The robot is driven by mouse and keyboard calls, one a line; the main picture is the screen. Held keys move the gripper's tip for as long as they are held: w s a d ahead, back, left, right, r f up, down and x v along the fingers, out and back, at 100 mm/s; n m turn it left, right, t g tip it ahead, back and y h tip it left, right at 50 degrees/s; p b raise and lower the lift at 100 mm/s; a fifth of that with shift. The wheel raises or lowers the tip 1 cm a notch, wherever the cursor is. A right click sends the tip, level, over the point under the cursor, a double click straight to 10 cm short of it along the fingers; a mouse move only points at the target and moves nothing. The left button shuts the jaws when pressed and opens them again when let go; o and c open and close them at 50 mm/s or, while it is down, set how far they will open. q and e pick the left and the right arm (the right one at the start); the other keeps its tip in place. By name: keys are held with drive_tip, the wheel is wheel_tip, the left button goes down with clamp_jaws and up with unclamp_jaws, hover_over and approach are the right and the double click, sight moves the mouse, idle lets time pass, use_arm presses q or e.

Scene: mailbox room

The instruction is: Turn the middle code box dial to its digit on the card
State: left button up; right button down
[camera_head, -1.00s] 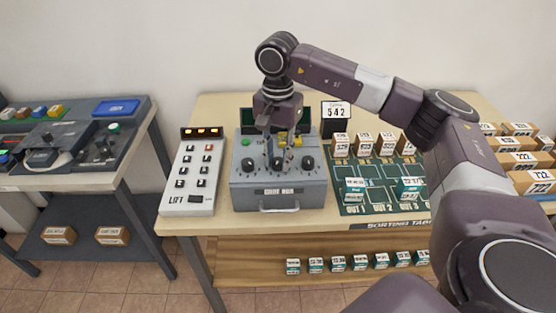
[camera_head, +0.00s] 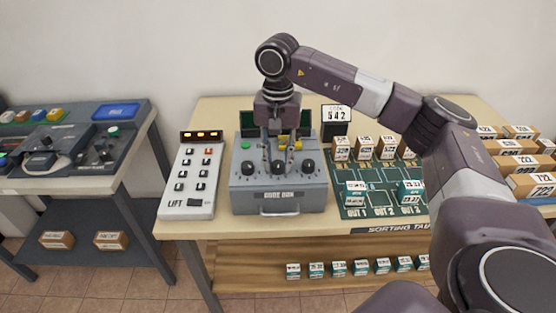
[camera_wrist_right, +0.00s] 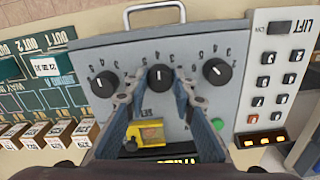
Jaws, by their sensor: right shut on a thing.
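The grey code box (camera_head: 250,193) stands on the table with a row of three black dials. My right gripper (camera_head: 278,168) reaches down from above, its two fingers shut on the middle dial (camera_wrist_right: 160,77), one on each side. In the wrist view a white pointer line shows on that dial, between the fingers; digits ring it, some hidden. The outer dials (camera_head: 247,167) (camera_head: 308,166) are free. The card (camera_head: 336,113) stands behind the box to the right and reads 542. My left gripper is not in view.
A lift panel (camera_head: 202,180) stands close left of the box. The sorting board (camera_head: 380,206) with small boxes lies close right. A yellow part (camera_wrist_right: 150,132) and a green button (camera_wrist_right: 218,124) sit on the code box near the fingers.

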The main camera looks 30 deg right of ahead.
sight(278, 163)
drive_tip(key=shift+w, duration=0.1)
drive_tip(key=c, duration=1.6)
unclamp_jaws()
wheel_tip(278, 163, up, 12)
drive_tip(key=shift+r, duration=0.1)
